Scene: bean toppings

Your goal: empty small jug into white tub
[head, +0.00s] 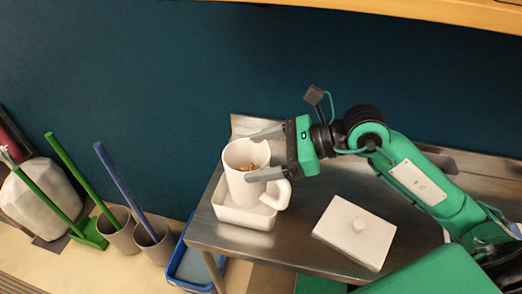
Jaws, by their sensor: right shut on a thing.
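A white jug (241,187) with a handle on its right side stands nearly upright, its base inside or just over the white tub (243,217); I cannot tell whether it touches the tub's floor. Brown beans (249,168) show inside the jug. My right gripper (256,155) reaches in from the right, its two grey fingers shut on the jug near the rim, one at the far side and one at the near side. The jug hides much of the tub's inside. My left gripper is not in view.
The tub sits at the left end of a metal table (300,250). A blue bin (190,265), grey pots (118,232) with green and blue handles stand on the floor at left. A dark wall rises behind.

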